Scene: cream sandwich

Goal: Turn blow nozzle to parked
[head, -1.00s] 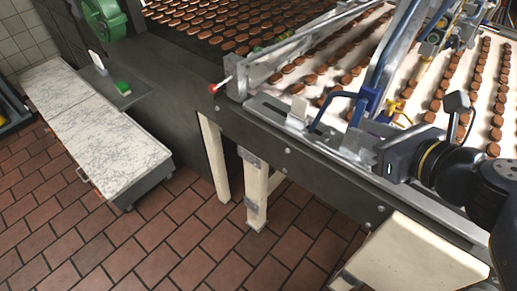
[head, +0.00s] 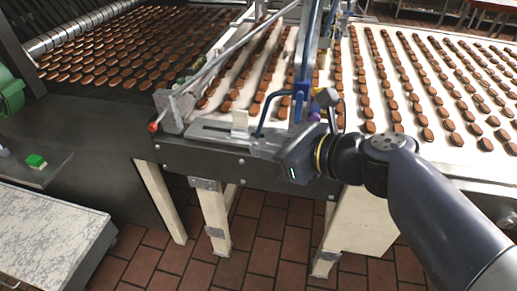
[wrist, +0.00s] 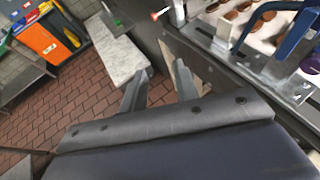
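A blue bent tube (head: 271,108), which looks like the blow nozzle's lever, rises from the slotted metal plate (head: 212,131) at the conveyor's near edge. It joins a blue upright pipe (head: 305,55) over the belt. The tube also shows at the upper right of the wrist view (wrist: 264,22). I cannot tell which position the nozzle is in. My gripper (wrist: 163,70) is open and empty in the wrist view, its fingers apart over the floor and the conveyor's side. In the head view my gripper's body is just below and right of the tube; its fingertips are hard to make out.
A small white block (head: 240,119) stands on the plate. A rod with a red knob (head: 153,127) juts out left. Chocolate pieces in rows cover the white belt (head: 350,75). A marble-topped table (head: 45,240) stands left. An orange bin (wrist: 45,40) shows in the wrist view.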

